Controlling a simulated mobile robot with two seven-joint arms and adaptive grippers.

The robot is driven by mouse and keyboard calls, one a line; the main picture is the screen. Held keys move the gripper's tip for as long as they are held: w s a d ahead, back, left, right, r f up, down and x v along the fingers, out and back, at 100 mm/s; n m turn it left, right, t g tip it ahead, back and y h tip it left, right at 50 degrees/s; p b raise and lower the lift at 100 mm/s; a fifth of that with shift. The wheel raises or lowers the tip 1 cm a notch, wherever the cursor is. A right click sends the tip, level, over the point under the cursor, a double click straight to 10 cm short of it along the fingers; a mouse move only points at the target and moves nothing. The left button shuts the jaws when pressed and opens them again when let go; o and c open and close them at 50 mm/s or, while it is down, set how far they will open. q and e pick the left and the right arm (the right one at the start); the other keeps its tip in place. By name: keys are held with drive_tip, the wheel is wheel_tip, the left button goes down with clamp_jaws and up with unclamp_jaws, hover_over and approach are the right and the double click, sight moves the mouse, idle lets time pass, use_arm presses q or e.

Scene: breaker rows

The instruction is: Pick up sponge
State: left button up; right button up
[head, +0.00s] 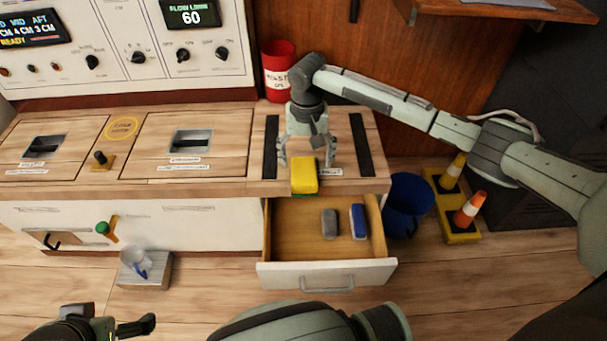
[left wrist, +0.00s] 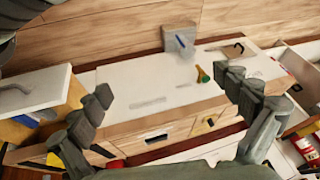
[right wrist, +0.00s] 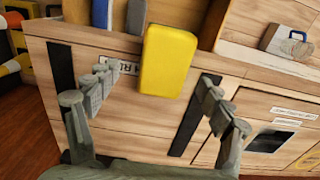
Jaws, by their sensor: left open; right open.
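The yellow sponge (head: 304,177) lies at the front edge of the wooden counter, just above the open drawer. It also shows in the right wrist view (right wrist: 167,61), ahead of and between the fingers. My right gripper (head: 307,162) is open and empty, pointing down over the counter right behind the sponge; its fingers do not visibly close on it. My left gripper (head: 118,328) is low at the bottom left of the head view, far from the sponge. In the left wrist view its fingers (left wrist: 165,95) are wide open with nothing between them.
The open drawer (head: 287,235) below the sponge holds a grey block (head: 329,224) and a blue and white block (head: 357,221). A blue bucket (head: 408,204) and orange cones (head: 469,209) stand on the right.

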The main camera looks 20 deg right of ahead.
sight(304, 170)
drive_tip(key=f, duration=0.4)
drive_tip(key=shift+a+f+b, duration=0.15)
drive_tip(key=shift+a+b, duration=0.15)
drive_tip(key=shift+b, duration=0.05)
use_arm(q)
drive_tip(key=w+d, duration=0.1)
drive_tip(key=w+t, duration=0.1)
drive_tip(key=w+d+r+t, duration=0.1)
drive_tip(key=w, duration=0.1)
drive_tip(key=shift+d+h, duration=0.35)
drive_tip(key=shift+h, duration=0.05)
use_arm(e)
drive_tip(key=c, duration=1)
drive_tip(key=shift+c, duration=0.2)
use_arm(q)
drive_tip(key=shift+s, duration=0.1)
use_arm(e)
drive_tip(key=shift+r, duration=0.2)
